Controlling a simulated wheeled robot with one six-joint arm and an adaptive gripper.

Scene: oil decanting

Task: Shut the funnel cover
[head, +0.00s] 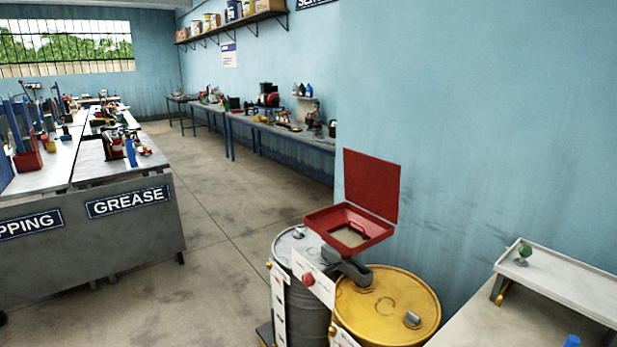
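The red square funnel (321,222) sits above the drums at the lower middle of the head view. Its red cover (371,185) is open and stands nearly upright along the funnel's back right side, close to the blue wall. A pale surface shows inside the funnel. A dark grey part (350,268) juts out below the funnel toward the yellow drum; I cannot tell what it is. My gripper is not in this view.
A grey drum (303,310) and a yellow drum (385,300) stand below the funnel. A pale bench (560,283) is at the lower right. The workbench signed GREASE (130,200) is at the left. Open floor (225,225) lies between.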

